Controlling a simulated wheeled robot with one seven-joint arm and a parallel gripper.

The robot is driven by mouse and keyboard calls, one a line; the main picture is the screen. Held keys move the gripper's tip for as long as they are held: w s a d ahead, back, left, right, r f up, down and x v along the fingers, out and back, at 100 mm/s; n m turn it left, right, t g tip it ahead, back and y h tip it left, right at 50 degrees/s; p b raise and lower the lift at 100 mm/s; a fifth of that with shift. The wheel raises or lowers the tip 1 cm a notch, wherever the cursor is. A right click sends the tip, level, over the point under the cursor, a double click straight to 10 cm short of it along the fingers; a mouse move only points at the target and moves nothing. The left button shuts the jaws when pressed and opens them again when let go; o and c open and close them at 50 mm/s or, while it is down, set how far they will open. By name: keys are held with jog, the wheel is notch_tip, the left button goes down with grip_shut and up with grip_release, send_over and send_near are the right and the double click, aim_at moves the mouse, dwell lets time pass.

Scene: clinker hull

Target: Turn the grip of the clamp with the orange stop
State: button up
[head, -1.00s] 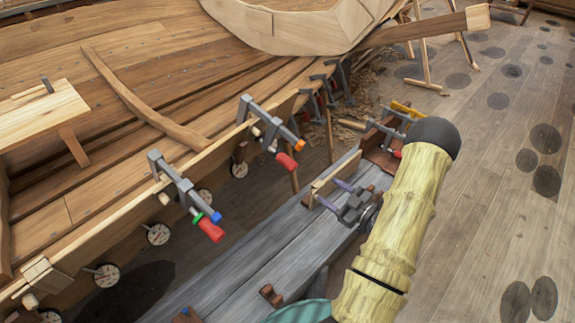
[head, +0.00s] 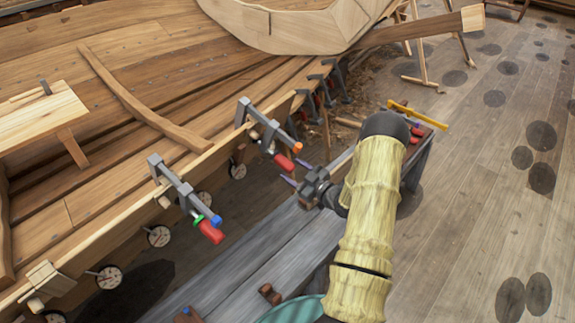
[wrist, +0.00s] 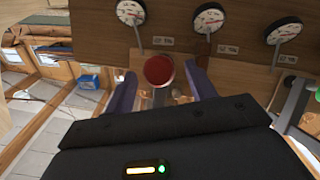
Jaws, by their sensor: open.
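The clamp with the orange stop (head: 297,148) sits on the hull's plank edge in the head view, its bar sloping down to the right. Its red grip (head: 284,162) hangs below the bar. My gripper (head: 292,172) is open, its purple fingers pointing at this grip from the lower right. In the wrist view a red round grip end (wrist: 159,70) shows between the two open fingers (wrist: 163,88), with no visible contact. A second clamp with a blue stop (head: 216,220), a green ring and a red grip (head: 210,232) is to the left.
Several more clamps (head: 325,85) line the hull edge farther back. Round dials (wrist: 208,20) are on the hull side. A grey bench (head: 235,262) lies below my arm, with a yellow item (head: 418,115) beyond it.

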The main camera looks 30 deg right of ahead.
aim_at(288, 167)
jog(key=x, duration=0.3)
jog(key=shift+w+a, duration=0.1)
jog(key=shift+w, duration=0.05)
jog(key=c, duration=1)
jog(key=shift+m+y, duration=0.3)
jog(key=shift+m+g+y+b, duration=0.45)
jog(key=shift+m+g+y, duration=0.15)
jog(key=shift+m+y, duration=0.25)
jog(key=m+g+y, duration=0.1)
jog(key=m+y, duration=0.1)
jog(key=shift+m+y+b, duration=0.25)
jog(key=shift+m+b, duration=0.1)
